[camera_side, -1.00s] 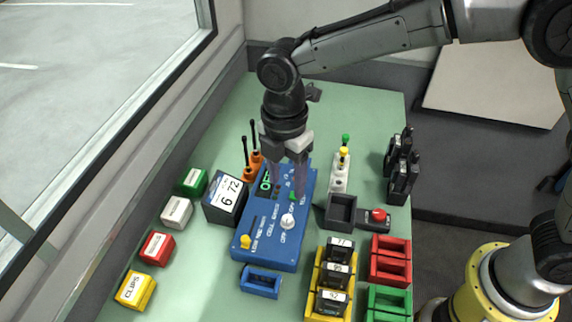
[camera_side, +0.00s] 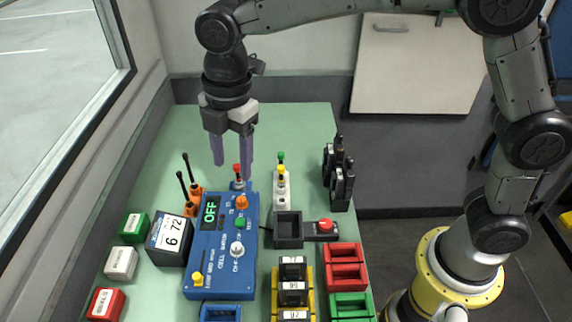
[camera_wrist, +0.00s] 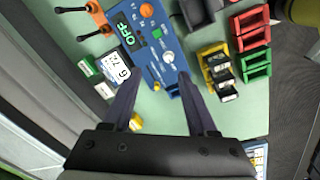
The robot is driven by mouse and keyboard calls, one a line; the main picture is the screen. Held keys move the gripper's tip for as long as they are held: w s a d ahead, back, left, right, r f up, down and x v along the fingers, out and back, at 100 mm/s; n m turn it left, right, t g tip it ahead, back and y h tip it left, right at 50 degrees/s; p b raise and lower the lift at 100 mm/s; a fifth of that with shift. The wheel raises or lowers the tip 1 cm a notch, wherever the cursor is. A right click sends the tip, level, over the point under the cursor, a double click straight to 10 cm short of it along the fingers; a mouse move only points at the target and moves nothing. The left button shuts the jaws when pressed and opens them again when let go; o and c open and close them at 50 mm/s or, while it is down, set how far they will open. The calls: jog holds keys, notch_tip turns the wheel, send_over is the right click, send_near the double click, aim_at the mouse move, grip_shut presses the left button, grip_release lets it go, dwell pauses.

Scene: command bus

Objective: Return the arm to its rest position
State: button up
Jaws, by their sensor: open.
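My gripper (camera_side: 233,162) hangs above the green table, with its two purple fingers apart and nothing between them. It is over the far end of the blue control box (camera_side: 220,268), clear of it in the side view. The box has a display reading OFF, an orange knob, a green button, a white knob and a yellow knob. In the wrist view the gripper's fingers (camera_wrist: 155,90) are spread, with the blue box (camera_wrist: 150,50) beyond them.
A black box marked 72 (camera_side: 170,240) stands left of the blue box. Green (camera_side: 134,227), white and red blocks line the left edge. Black radios (camera_side: 339,178), a grey tray (camera_side: 288,230), a yellow rack (camera_side: 292,290) and red bins (camera_side: 346,267) are to the right. The table's back is clear.

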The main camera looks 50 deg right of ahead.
jog(key=s+d+r+m+t, duration=0.2)
jog(key=s+d+r+m, duration=0.25)
jog(key=d, duration=0.45)
jog(key=s+d+r+m+t, duration=0.25)
jog(key=s+d+r, duration=0.3)
jog(key=d, duration=0.35)
jog(key=s+d+f+m, duration=0.2)
jog(key=s+f+m, duration=0.1)
jog(key=s+m, duration=0.3)
jog(key=s+d+f+m, duration=0.3)
jog(key=s+f+m, duration=0.1)
jog(key=m, duration=0.3)
jog(key=shift+s+d+f+m, duration=0.3)
jog(key=shift+s, duration=0.6)
jog(key=shift+t, duration=0.25)
